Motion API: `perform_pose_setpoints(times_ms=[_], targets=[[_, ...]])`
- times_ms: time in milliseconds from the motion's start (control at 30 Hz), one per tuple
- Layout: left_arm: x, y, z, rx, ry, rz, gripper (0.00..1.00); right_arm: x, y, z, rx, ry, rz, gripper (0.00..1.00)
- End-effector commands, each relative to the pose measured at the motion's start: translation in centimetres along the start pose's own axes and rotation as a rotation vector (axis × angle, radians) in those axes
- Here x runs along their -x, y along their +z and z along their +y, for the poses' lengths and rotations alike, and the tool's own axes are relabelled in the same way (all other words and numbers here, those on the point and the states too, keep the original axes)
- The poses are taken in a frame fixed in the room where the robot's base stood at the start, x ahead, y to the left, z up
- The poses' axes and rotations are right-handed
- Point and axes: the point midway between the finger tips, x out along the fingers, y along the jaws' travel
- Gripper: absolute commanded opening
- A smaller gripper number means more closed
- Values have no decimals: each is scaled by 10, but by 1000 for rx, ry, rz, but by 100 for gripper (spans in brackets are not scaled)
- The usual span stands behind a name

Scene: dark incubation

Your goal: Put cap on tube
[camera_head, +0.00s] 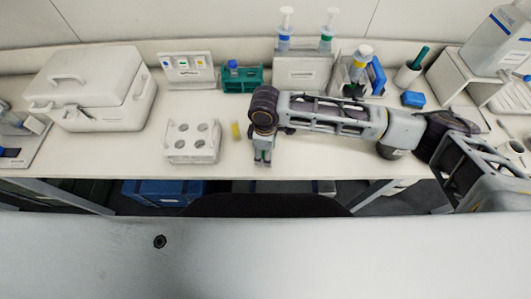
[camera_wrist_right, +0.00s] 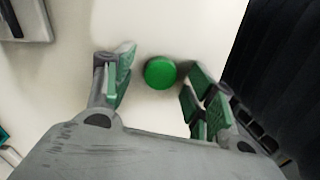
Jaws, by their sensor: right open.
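A round green cap (camera_wrist_right: 160,73) lies on the white bench in the right wrist view. My right gripper (camera_wrist_right: 158,80) is open, with its green-padded fingers on either side of the cap and a gap to each. In the head view my right gripper (camera_head: 262,157) points down near the bench's front edge, and I cannot make out the cap there. A teal rack (camera_head: 256,80) at the back holds a blue-topped tube (camera_head: 233,67). A small yellow piece (camera_head: 236,131) is left of the gripper; I cannot tell whether it is a tube. My left gripper is not in view.
A white holed rack (camera_head: 192,152) stands left of the yellow piece. A white lidded box (camera_head: 95,85) is at the left. Pipettes on a stand (camera_head: 303,71), a blue block (camera_head: 413,99) and a pen cup (camera_head: 406,77) stand behind my arm. The bench edge is close to my gripper.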

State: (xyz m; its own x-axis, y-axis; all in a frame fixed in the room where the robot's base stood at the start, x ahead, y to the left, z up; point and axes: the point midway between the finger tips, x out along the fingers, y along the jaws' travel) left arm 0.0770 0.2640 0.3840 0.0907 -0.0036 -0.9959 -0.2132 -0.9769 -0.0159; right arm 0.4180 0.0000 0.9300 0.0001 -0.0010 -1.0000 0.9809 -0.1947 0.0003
Motion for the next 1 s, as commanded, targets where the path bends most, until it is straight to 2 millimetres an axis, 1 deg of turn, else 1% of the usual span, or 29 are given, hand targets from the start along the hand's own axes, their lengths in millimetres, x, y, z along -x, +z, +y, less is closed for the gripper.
perform_pose_setpoints(times_ms=[300, 333, 400, 600, 1000], targets=[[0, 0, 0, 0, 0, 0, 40, 0, 0, 0, 0, 0, 1, 56], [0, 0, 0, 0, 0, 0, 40, 0, 0, 0, 0, 0, 1, 54], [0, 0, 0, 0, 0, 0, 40, 0, 0, 0, 0, 0, 1, 45], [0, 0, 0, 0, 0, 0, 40, 0, 0, 0, 0, 0, 1, 22], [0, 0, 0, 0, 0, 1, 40, 1, 0, 0, 0, 0, 1, 22]])
